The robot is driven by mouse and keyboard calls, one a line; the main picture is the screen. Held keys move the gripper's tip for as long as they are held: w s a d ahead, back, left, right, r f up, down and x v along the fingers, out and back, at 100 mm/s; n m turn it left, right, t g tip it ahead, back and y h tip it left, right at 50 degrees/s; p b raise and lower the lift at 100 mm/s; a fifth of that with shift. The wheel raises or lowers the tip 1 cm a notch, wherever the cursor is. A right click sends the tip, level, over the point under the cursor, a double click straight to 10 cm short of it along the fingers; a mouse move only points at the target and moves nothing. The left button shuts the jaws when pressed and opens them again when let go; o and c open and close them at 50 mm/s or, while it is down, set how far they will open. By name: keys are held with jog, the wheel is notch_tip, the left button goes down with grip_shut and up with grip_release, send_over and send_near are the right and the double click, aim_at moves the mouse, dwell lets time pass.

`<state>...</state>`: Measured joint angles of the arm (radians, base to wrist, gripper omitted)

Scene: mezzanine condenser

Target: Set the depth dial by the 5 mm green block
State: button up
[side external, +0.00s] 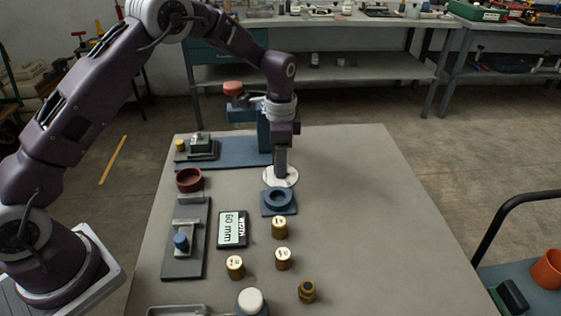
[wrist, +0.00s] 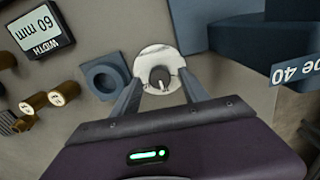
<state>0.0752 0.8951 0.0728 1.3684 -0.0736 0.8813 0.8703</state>
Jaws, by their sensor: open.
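The dial is a white disc (side external: 289,178) on the table, partly hidden by my gripper (side external: 281,172). In the wrist view the dial (wrist: 151,55) has a dark round knob (wrist: 159,77) with a pale pointer mark. My gripper (wrist: 160,82) is open and points down over the dial, with one finger on each side of the knob. I cannot tell whether the fingers touch it.
A blue ring block (side external: 278,201) lies just in front of the dial. A blue machine (side external: 264,135) rises behind. The table's right side is clear.

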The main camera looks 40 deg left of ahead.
jog(key=shift+f, duration=0.45)
jog(key=shift+c, duration=0.2)
grip_shut()
jog(key=n, duration=0.5)
jog(key=shift+n, duration=0.4)
jog(key=n, duration=0.5)
jog(key=shift+r+n, duration=0.1)
jog(key=shift+n, duration=0.3)
